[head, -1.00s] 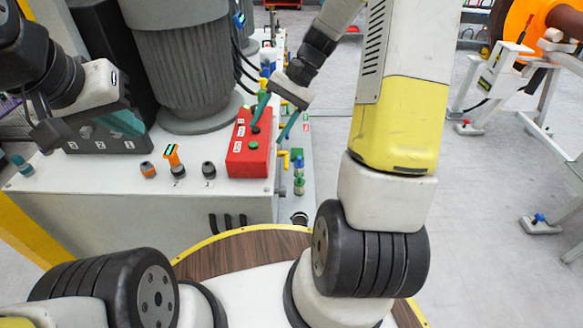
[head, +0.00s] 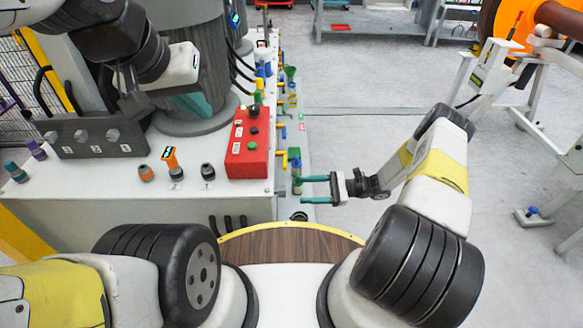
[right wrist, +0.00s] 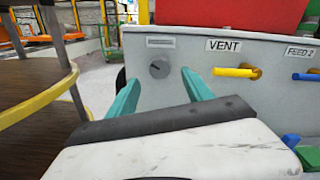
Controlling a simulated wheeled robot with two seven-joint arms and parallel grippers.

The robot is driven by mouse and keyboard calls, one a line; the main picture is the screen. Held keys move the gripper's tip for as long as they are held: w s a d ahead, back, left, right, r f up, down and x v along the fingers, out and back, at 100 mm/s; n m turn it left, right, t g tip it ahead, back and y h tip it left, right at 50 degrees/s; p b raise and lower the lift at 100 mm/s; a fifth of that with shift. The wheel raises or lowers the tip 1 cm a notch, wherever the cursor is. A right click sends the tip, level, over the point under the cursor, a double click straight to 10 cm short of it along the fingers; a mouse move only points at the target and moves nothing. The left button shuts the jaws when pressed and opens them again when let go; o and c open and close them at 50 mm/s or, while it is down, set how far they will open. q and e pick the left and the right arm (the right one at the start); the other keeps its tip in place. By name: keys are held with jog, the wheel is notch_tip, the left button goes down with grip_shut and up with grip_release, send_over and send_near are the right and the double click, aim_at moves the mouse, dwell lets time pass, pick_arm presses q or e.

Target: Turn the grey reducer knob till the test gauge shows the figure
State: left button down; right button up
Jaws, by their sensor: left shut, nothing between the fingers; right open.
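A round grey knob (right wrist: 159,69) with a slot-like mark sits on the pale cabinet side in the right wrist view, under a small plate too small to read. My right gripper (head: 304,189) is open in the head view, its teal fingers pointing left at the cabinet's right side. In the right wrist view its fingertips (right wrist: 160,80) lie to either side of the knob, apart from it. My left gripper (head: 196,104) is shut and empty in front of the grey ribbed motor, partly hidden by its own hand.
A yellow VENT handle (right wrist: 237,72) is right of the knob, with a blue FEED 2 handle (right wrist: 307,77) beyond. A red button box (head: 248,145) stands on the cabinet top.

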aim_at(280, 191)
jog(key=a, duration=0.7)
jog(key=shift+s+a, duration=0.1)
jog(key=shift+a, duration=0.2)
grip_shut()
